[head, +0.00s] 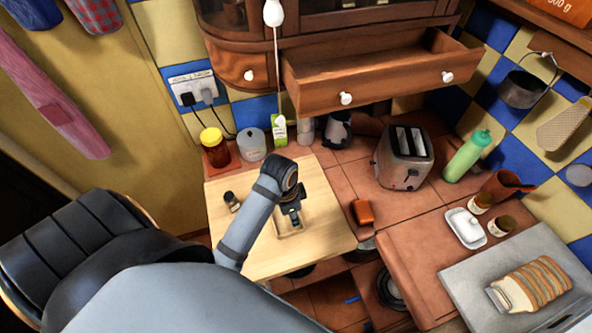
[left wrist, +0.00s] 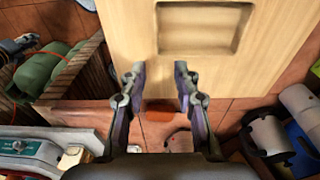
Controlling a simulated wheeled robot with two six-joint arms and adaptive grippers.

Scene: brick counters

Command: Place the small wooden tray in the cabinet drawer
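The small wooden tray (head: 283,230) lies on a pale wooden board and is partly covered by my left gripper in the head view. It is a shallow, light, squarish tray, and it shows near the top of the left wrist view (left wrist: 200,50). My left gripper (head: 295,220) is above the board by the tray. In the left wrist view my left gripper (left wrist: 160,72) has its two fingers apart with nothing between them. The cabinet drawer (head: 395,85), reddish wood with white knobs, is pulled open at the top; its visible inside looks empty. My right gripper is not in view.
The board (head: 325,240) also holds a small jar (head: 231,201). A toaster (head: 404,157), an orange-red block (head: 362,212) and a green bottle (head: 467,156) stand to its right. Jars line the wall below the cabinet. Sliced bread (head: 535,285) lies at the lower right.

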